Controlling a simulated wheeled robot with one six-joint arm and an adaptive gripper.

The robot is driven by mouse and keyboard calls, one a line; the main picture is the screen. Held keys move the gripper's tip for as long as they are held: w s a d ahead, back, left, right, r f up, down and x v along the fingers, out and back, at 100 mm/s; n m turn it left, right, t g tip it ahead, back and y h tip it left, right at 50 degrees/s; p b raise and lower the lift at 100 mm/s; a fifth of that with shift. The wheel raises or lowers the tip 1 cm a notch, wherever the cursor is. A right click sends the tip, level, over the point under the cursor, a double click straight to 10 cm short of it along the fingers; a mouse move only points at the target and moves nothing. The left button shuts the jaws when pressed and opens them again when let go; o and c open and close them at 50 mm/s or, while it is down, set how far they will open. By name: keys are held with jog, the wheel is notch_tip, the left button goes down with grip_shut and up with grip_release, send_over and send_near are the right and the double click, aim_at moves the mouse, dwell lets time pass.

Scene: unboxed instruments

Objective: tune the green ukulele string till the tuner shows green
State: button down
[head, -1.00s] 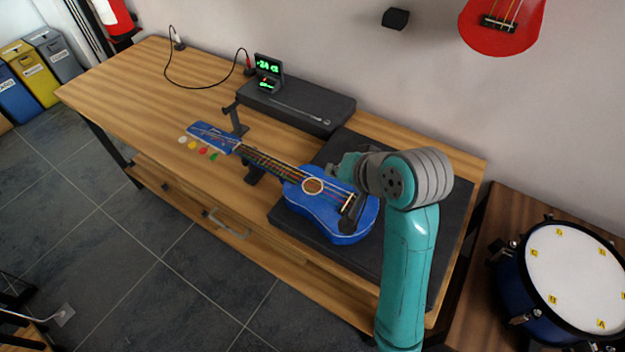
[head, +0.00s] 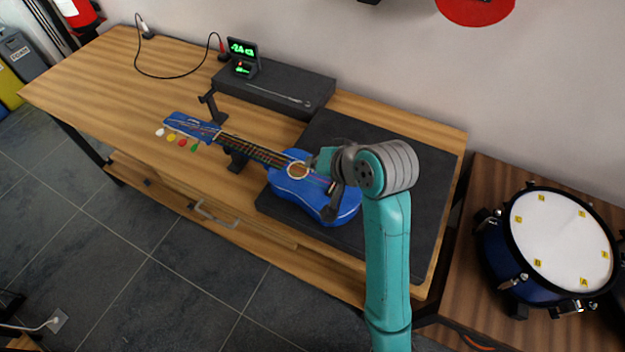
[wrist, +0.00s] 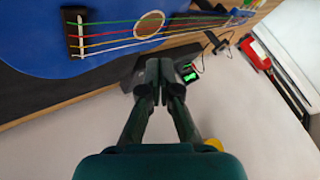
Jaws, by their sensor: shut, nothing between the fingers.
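The blue ukulele (head: 345,205) lies on a dark mat with its neck on a stand, pointing left. At its headstock (head: 190,126) hang white, yellow, red and green tuning pegs; the green peg (head: 195,147) is nearest the body. The green string (wrist: 112,24) runs along the strings' edge in the wrist view. The tuner (head: 242,58) stands on a black case and shows green digits, seemingly -24 c; its lower display also has a small red mark. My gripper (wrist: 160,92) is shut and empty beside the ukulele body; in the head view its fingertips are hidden.
The black case (head: 300,92) stands along the wall with a thin rod on it. A cable (head: 165,77) lies at the back left. The dark mat (head: 425,185) is bare at right. A drum (head: 560,245) stands on a side table. The table's left part is clear.

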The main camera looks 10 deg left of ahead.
aim_at(315, 183)
jog(key=shift+f, duration=2.05)
jog(key=shift+f, duration=0.15)
jog(key=shift+f, duration=0.25)
jog(key=shift+f, duration=0.3)
dwell(0.4)
jog(key=shift+r, duration=0.75)
jog(key=shift+r, duration=2.5)
